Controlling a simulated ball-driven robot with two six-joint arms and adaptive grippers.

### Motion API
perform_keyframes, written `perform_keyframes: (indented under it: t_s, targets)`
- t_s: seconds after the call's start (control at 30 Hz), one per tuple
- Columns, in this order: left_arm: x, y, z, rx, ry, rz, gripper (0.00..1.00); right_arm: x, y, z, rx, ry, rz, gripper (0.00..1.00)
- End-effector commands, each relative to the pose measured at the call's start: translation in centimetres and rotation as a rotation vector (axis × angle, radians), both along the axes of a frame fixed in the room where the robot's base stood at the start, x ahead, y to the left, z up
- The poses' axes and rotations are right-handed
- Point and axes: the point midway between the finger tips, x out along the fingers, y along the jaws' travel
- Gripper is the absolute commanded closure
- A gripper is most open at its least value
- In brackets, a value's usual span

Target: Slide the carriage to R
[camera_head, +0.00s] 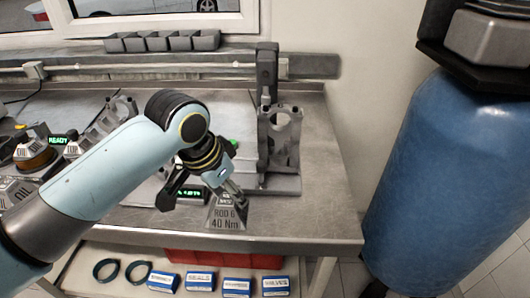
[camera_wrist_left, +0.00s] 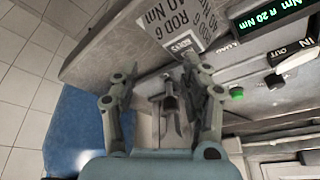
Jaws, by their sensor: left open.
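My left gripper (camera_head: 215,190) is over the front of the bench, beside the ROD 6 sign. In the left wrist view its two fingers (camera_wrist_left: 160,72) are spread apart, and a small grey upright part (camera_wrist_left: 170,98) shows in the gap between them. I cannot tell whether they touch it. A grey metal casting (camera_head: 282,138) stands on a fixture with a dark column (camera_head: 267,72), just right of the gripper. I cannot make out for certain which part is the carriage, and no R stop mark is readable. My right gripper is not in view.
The ROD 6, 40 Nm sign (camera_head: 226,217) stands near the front edge, by a green-lit display (camera_head: 189,194). An oil sign and a READY display (camera_head: 59,141) are at the left. The bench's right end (camera_head: 325,205) is clear.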

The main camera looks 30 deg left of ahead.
Motion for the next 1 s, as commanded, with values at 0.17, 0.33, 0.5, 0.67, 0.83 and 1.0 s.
perform_keyframes:
  t_s: [0.17,0.33,0.5,0.67,0.83,1.0]
  targets:
    - [5.6,1.4,7.2,-0.021,-0.038,-0.057,0.54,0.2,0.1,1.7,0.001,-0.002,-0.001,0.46]
    - [7.4,1.8,9.0,-0.034,-0.044,-0.078,0.54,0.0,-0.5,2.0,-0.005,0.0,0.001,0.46]
    - [8.2,1.5,6.8,-0.039,-0.04,-0.078,0.54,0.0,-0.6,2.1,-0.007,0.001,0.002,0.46]
    - [9.4,1.1,3.8,-0.038,-0.041,-0.078,0.54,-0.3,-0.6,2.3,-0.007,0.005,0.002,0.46]
    - [10.5,0.9,1.0,-0.037,-0.041,-0.078,0.54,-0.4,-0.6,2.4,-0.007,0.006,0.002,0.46]
    - [11.2,0.8,-0.4,-0.035,-0.043,-0.079,0.54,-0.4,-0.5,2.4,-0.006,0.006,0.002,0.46]
